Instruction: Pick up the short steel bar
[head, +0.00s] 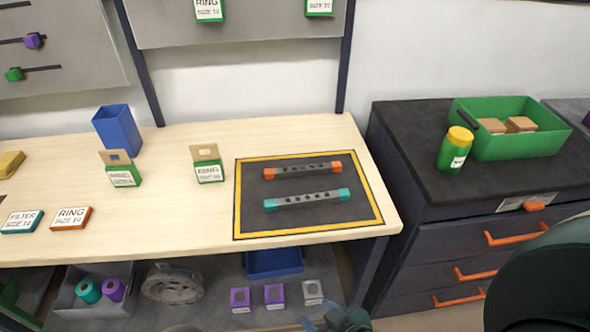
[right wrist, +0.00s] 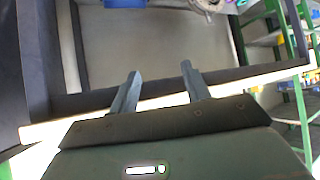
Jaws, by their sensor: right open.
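Two grey steel bars lie apart and roughly parallel on a dark mat (head: 290,224) with a yellow border. The rear bar has orange ends (head: 302,169); the front bar has teal ends (head: 307,200). The orange-ended one looks slightly shorter, but it is also farther away. My right gripper (head: 338,320) shows at the bottom edge of the head view, in front of the bench and below its top, well short of the bars. In the right wrist view, its two fingers (right wrist: 158,80) are apart with nothing between them. My left gripper is not in view.
The bench top (head: 160,220) holds a blue bin (head: 117,130), green-and-brown hang tags and flat labelled boxes to the left. A shelf below carries purple and grey blocks. A dark drawer cabinet (head: 430,220) stands right, bearing a green crate (head: 500,145) and a yellow-capped jar (head: 454,149).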

